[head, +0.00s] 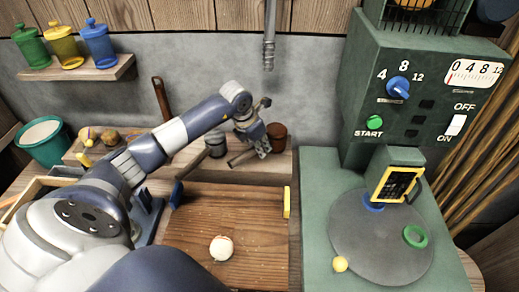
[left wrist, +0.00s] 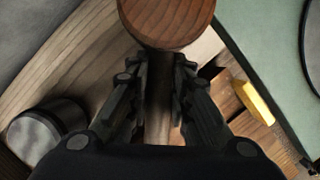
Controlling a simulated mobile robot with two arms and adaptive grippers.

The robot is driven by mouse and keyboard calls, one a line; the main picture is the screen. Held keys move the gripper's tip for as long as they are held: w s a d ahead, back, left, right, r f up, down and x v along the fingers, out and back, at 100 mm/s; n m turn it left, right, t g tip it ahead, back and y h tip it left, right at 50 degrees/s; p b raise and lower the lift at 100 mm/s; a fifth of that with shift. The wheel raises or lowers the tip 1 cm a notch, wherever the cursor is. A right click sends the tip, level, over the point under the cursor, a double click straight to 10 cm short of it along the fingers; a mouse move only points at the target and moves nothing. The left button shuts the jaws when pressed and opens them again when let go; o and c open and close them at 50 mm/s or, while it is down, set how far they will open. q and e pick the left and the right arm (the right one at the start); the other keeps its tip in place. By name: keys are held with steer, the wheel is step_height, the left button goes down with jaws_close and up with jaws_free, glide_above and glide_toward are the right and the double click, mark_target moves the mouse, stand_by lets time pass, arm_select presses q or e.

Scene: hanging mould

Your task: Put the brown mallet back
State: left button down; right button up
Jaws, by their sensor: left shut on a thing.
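The brown mallet shows in the left wrist view with its round wooden head (left wrist: 168,20) at the top and its handle (left wrist: 158,105) between the fingers. My left gripper (left wrist: 156,85) is shut on the handle. In the head view my left gripper (head: 262,146) is over the wooden ledge behind the board, with the brown mallet head (head: 278,134) just right of it. Part of the mallet is hidden by the gripper there. I cannot tell whether the mallet touches the ledge. My right gripper is out of view.
A dark grey cylinder (head: 215,146) stands on the ledge left of the gripper. A green machine (head: 415,90) stands right. A metal rod (head: 269,40) hangs above the ledge. A teal bucket (head: 43,143) is far left.

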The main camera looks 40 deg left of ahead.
mark_target(249, 149)
arm_select(q)
steer(key=shift+w+a, duration=0.35)
step_height(249, 149, down, 3)
steer(key=shift+f+p, duration=0.2)
steer(key=shift+p, duration=0.45)
steer(key=shift+f, duration=0.15)
steer(key=c, duration=1.5)
jaws_free()
steer(key=shift+o, duration=0.2)
steer(key=shift+s+a+r, duration=0.1)
steer(key=shift+s+r, duration=0.05)
steer(key=shift+r, duration=0.2)
steer(key=b+v, duration=0.2)
steer(key=v, duration=0.9)
steer(key=shift+s+r, duration=0.1)
steer(key=shift+r, duration=0.1)
